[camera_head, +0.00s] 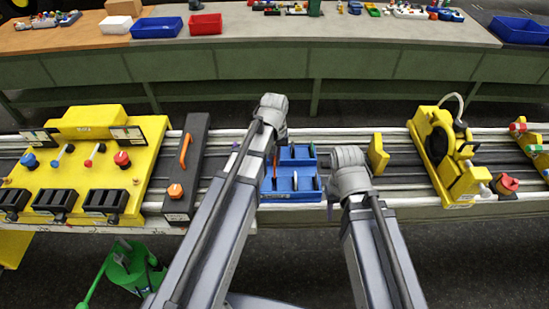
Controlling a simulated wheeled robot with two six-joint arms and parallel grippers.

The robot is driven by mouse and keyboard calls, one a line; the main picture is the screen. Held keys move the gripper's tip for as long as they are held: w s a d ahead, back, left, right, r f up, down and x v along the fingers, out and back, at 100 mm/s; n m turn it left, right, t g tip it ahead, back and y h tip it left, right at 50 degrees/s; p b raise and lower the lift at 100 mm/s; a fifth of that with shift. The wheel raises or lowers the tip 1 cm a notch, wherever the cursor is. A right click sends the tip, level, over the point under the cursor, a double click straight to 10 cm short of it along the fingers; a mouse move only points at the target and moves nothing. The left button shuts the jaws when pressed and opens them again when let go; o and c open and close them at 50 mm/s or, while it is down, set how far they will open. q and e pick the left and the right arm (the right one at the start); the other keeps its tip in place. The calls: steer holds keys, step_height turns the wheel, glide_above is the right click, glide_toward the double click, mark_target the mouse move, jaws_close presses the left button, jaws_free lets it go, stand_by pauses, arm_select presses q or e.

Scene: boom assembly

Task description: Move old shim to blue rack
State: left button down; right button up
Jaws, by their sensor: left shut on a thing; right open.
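The blue rack (291,196) sits on the rail bench at the centre, with upright slots and a few thin pale plates in it. My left gripper (272,108) reaches over the rack's left side. It is shut on a thin piece, taken as the old shim, which is mostly hidden by my arm. My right gripper (350,168) is at the rack's right side, open, with its fingertips hidden behind the wrist.
A yellow control panel (95,150) with knobs and a dark block (187,165) with an orange handle stand left. A yellow machine (440,150) stands right. A green can (128,268) is below at left. Blue and red bins (205,24) are on the back table.

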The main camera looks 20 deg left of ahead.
arm_select(q)
steer(key=shift+f+b, duration=2.4)
steer(key=shift+f, duration=0.15)
steer(key=shift+f, duration=0.1)
steer(key=shift+f+b, duration=1.9)
steer(key=shift+b, duration=0.1)
steer(key=c, duration=0.9)
jaws_free()
steer(key=shift+o, duration=0.2)
steer(key=shift+r, duration=0.15)
